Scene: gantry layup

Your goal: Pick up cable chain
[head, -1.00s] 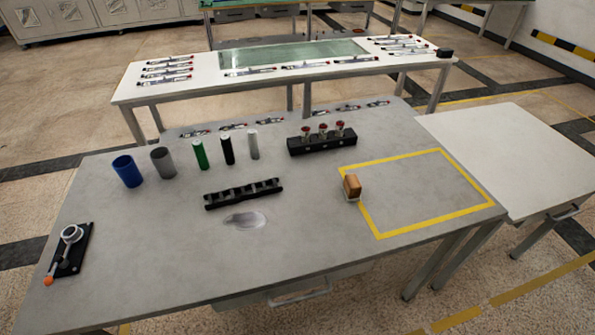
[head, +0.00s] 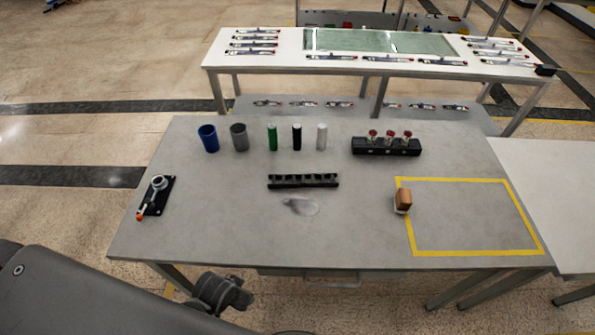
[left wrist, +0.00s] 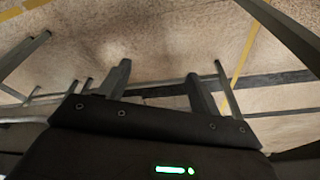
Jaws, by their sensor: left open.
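The cable chain (head: 303,181), a black segmented strip, lies flat near the middle of the grey table (head: 240,235) in the head view. My left arm comes in at the lower left of that view, with its dark end in front of the table's near edge. In the left wrist view my left gripper (left wrist: 158,78) is open and empty, with floor and table legs beyond its fingers. It is well apart from the cable chain, which that view does not show. My right gripper is not in view.
Behind the chain stand a blue cup (head: 208,139), a grey cup (head: 239,137), several cylinders (head: 297,137) and a black block with red-topped pieces (head: 386,146). A lever device (head: 156,196) is at left. A brown block (head: 403,200) sits at the yellow outline (head: 470,252). The front middle is mostly clear.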

